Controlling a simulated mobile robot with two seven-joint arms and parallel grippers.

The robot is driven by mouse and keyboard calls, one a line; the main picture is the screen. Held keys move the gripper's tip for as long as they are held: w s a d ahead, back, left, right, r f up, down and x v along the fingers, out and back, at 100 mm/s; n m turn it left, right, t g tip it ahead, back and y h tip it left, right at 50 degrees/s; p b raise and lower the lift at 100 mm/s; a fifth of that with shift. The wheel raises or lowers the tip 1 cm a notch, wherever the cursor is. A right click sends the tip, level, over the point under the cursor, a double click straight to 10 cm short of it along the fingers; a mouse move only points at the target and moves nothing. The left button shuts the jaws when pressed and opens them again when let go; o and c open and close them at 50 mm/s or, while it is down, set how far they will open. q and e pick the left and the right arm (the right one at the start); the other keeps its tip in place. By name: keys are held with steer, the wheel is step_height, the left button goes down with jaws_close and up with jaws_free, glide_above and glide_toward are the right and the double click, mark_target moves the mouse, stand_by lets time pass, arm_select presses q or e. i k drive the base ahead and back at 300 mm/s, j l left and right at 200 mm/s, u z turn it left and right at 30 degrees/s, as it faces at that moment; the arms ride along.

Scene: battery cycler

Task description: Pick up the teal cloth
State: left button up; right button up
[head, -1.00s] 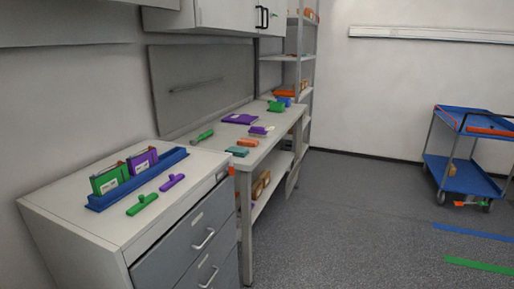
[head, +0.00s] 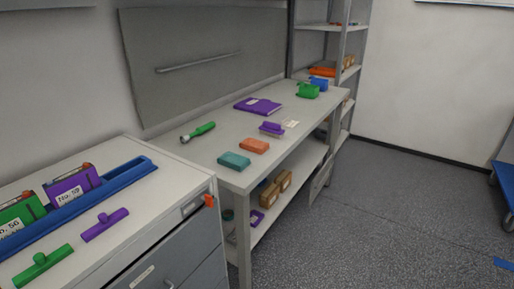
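The teal cloth (head: 234,161) is a small folded block lying flat on the near end of the grey workbench (head: 207,152), close to its front edge. An orange folded cloth (head: 254,146) lies just behind it to the right, apart from it. Nothing covers the teal cloth. Neither of my grippers is in the head view.
A green-handled tool (head: 204,129), a purple book (head: 258,106) and a purple block-like item (head: 271,128) lie farther along the bench. A drawer cabinet (head: 150,215) stands at the near left, holding a blue rack (head: 125,181). Open floor (head: 390,220) lies right of the bench.

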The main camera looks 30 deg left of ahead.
mark_target(239, 163)
steer(key=i+u, duration=0.45)
steer(key=i+l+u, duration=0.25)
steer(key=u, duration=0.15)
steer(key=i+l+u, duration=0.45)
steer(key=j, duration=0.1)
